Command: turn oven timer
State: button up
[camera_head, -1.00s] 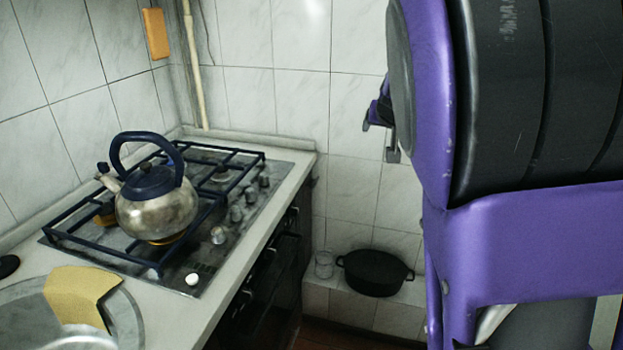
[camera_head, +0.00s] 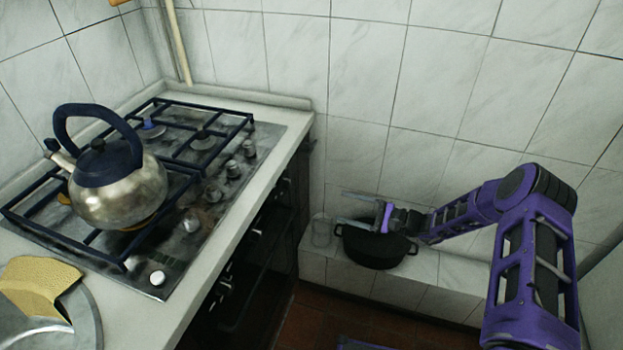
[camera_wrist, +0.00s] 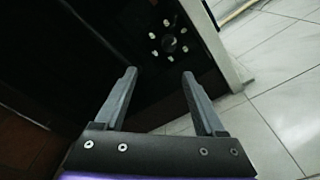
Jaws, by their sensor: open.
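The black oven front (camera_head: 268,250) is below the counter in the head view, seen at a steep angle, so its timer cannot be made out there. In the wrist view the dark oven front (camera_wrist: 100,45) carries a round group of several small light marks (camera_wrist: 168,40), near its right edge; I cannot tell for sure whether this is the timer. My gripper (camera_head: 341,207) is open and empty, pointing left toward the oven side, above or in front of the black pot. In the wrist view my gripper (camera_wrist: 159,71) has its fingers spread below the light marks, apart from them.
A black pot (camera_head: 372,249) and a glass (camera_head: 321,230) stand on a low tiled ledge (camera_head: 440,268) near my gripper. A kettle (camera_head: 120,190) stands on the gas hob (camera_head: 205,165), with knobs along its edge. The white counter edge (camera_head: 225,240) overhangs the oven.

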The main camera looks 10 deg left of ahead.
send_near(290, 185)
jog(key=shift+m+t, duration=0.3)
jog(key=a, duration=0.5)
jog(key=w+a, duration=0.1)
jog(key=a, duration=0.2)
jog(key=shift+a+f+b, duration=0.15)
jog(key=shift+f+b, duration=0.1)
jog(key=shift+b, duration=0.05)
grip_shut()
